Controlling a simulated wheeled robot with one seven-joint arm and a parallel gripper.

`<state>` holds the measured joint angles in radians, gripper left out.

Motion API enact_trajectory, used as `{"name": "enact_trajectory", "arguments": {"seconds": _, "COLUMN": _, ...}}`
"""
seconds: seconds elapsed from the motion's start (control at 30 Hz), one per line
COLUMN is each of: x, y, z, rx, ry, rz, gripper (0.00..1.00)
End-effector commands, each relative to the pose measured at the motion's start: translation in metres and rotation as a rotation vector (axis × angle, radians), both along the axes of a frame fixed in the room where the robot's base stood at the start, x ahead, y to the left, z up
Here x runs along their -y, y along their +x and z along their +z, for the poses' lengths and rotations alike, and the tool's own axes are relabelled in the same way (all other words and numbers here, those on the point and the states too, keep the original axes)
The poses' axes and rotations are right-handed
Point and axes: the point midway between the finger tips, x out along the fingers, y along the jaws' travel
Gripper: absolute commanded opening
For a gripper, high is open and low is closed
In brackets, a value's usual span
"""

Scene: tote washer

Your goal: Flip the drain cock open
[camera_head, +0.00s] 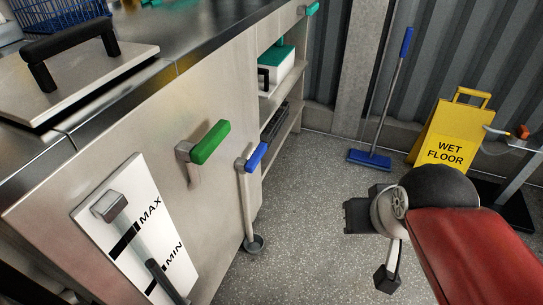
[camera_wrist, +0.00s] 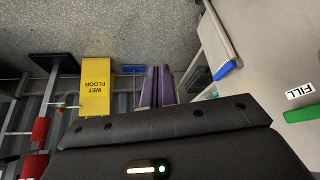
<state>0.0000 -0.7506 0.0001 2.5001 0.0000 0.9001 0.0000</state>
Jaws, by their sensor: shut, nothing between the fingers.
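The drain cock's blue lever (camera_head: 257,156) sits at the top of a grey pipe (camera_head: 248,205) that runs down the cabinet front to a floor drain (camera_head: 254,243). The lever points outward, roughly across the pipe. In the wrist view, what looks like the same blue lever (camera_wrist: 227,69) is to the right of my fingers. My gripper (camera_wrist: 159,70) has its purple fingers together and empty, apart from the lever. In the head view, my wrist is at the lower right, clear of the cabinet; the fingers are not distinguishable there.
A green lever (camera_head: 210,142) is on the panel left of the drain cock; a FILL label (camera_wrist: 301,90) is beside it. A level gauge (camera_head: 135,228) is at lower left. A yellow wet-floor sign (camera_head: 446,135) and blue mop (camera_head: 370,159) stand behind. Floor between is clear.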

Motion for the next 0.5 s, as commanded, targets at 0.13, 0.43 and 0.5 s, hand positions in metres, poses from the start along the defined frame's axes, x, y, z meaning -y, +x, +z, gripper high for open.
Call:
{"name": "enact_trajectory", "arguments": {"seconds": 0.13, "x": -0.001, "y": 0.002, "z": -0.001, "rx": -0.008, "ry": 0.009, "rz": -0.006, "gripper": 0.0}}
{"name": "enact_trajectory", "arguments": {"seconds": 0.43, "x": -0.037, "y": 0.06, "z": -0.025, "rx": -0.225, "ry": 0.28, "rz": -0.213, "gripper": 0.0}}
{"name": "enact_trajectory", "arguments": {"seconds": 0.5, "x": -0.05, "y": 0.082, "z": -0.036, "rx": -0.304, "ry": 0.387, "rz": -0.299, "gripper": 0.0}}
